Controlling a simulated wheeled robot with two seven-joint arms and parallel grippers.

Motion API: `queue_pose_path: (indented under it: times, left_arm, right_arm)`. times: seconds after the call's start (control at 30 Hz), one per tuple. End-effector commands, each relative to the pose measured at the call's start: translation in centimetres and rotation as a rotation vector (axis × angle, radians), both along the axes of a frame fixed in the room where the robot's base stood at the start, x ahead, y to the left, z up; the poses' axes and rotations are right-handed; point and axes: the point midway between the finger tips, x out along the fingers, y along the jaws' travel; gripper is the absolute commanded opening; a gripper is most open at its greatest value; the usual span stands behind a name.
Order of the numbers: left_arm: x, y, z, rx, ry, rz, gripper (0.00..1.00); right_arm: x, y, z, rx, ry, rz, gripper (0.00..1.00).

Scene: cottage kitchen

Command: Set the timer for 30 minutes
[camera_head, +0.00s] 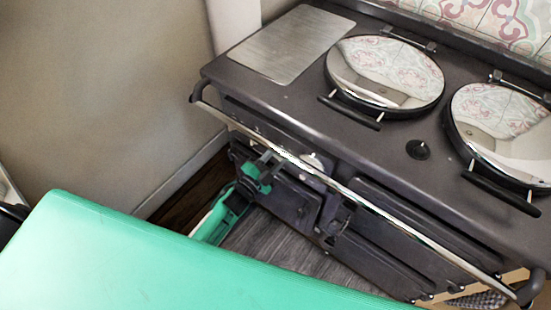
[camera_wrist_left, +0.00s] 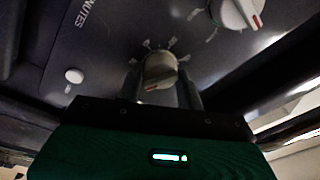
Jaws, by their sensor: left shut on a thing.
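The timer knob (camera_wrist_left: 159,68) is a small pale round dial on the dark front panel of the range cooker. It shows in the left wrist view, with tick marks around it and a red mark at its lower left edge. Lettering ending in "NUTES" (camera_wrist_left: 88,14) is printed on the panel to its left. My left gripper (camera_wrist_left: 160,85) is shut on the knob, a finger on each side. In the head view my left gripper (camera_head: 264,163) is at the cooker's front, below the rail, and hides the knob. My right gripper is not in view.
A larger white knob (camera_wrist_left: 238,10) with a red mark and a small white button (camera_wrist_left: 73,75) flank the timer knob. A metal rail (camera_head: 350,194) runs across the cooker's front above my gripper. Two domed chrome lids (camera_head: 385,72) sit on top. A wall stands at left.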

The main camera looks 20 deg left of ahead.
Motion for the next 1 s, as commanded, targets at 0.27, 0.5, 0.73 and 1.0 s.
queue_pose_path:
  times: [0.27, 0.5, 0.73, 1.0]
  left_arm:
    - [-0.1, 0.0, -0.3, 0.243, -0.088, -0.001, 0.14]
    - [-0.1, 0.0, -0.3, 0.422, -0.151, -0.001, 0.14]
    - [-0.1, 0.0, -0.2, 0.539, -0.194, -0.002, 0.14]
    - [-0.1, 0.0, -0.2, 0.603, -0.216, -0.002, 0.14]
  right_arm:
    - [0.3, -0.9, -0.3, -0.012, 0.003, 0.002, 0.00]
    - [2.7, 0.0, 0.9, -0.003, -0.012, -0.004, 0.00]
    - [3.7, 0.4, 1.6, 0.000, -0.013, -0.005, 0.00]
    - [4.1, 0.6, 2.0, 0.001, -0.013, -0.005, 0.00]
